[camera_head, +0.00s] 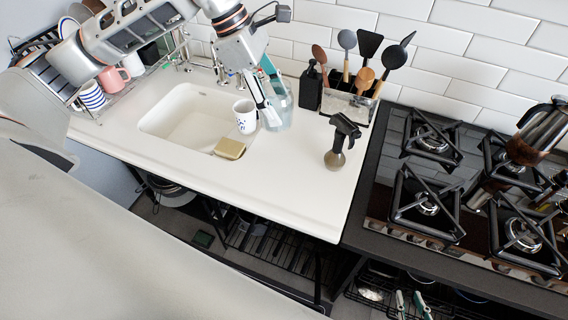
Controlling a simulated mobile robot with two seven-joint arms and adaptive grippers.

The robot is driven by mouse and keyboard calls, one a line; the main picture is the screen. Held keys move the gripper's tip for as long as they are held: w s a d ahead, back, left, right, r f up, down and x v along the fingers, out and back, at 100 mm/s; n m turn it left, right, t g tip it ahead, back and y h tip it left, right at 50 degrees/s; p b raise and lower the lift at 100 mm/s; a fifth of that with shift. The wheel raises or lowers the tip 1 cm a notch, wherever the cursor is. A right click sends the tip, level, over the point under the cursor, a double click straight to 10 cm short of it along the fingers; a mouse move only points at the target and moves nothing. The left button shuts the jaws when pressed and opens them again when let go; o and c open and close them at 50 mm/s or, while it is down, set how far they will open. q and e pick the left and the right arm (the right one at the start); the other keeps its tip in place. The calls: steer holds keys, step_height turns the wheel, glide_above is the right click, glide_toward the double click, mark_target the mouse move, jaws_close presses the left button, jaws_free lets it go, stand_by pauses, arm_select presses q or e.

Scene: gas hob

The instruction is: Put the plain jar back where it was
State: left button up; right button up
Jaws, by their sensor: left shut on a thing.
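A clear plain jar (281,112) is at the back of the white counter, right of the sink. My left gripper (268,103) reaches down from above and is shut on it. The fingers cover part of the jar. I cannot tell whether its base touches the counter. My right gripper is not in view.
A patterned white mug (245,116) stands close left of the jar, by the sink (180,122). A sponge (230,149) lies at the sink's edge. A black bottle (310,88) and a utensil holder (347,104) stand to the right. The front counter is clear.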

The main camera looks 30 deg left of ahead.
arm_select(q)
steer(key=shift+f, duration=9.1)
steer(key=shift+f+p, duration=0.3)
steer(key=shift+f, duration=0.15)
steer(key=o, duration=1.5)
steer(key=shift+o, duration=0.4)
